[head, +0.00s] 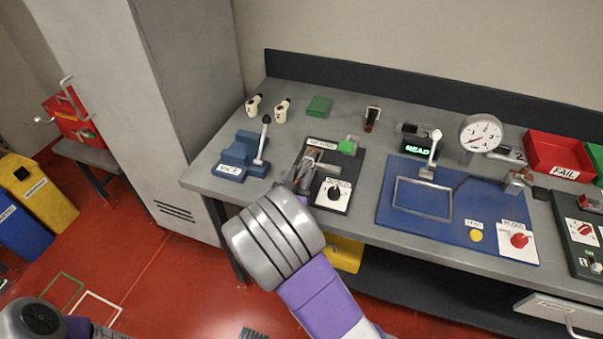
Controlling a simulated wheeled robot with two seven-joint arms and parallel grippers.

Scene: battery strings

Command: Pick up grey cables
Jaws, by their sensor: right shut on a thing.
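My right gripper (306,171) reaches over the bench's front edge to the dark board with the knob. It is shut on a thin piece that looks like the grey cables (326,167), though the fingers and my wrist hide most of it. The held piece is low over the board, and I cannot tell whether it touches it. Part of my left arm shows at the bottom left, but its gripper is out of view.
A blue vice (240,163) stands left of my right gripper. A green block (319,106) lies behind. To the right are a blue board (391,214) with a lever, a dial gauge (481,133) and a red FAIL bin (541,147).

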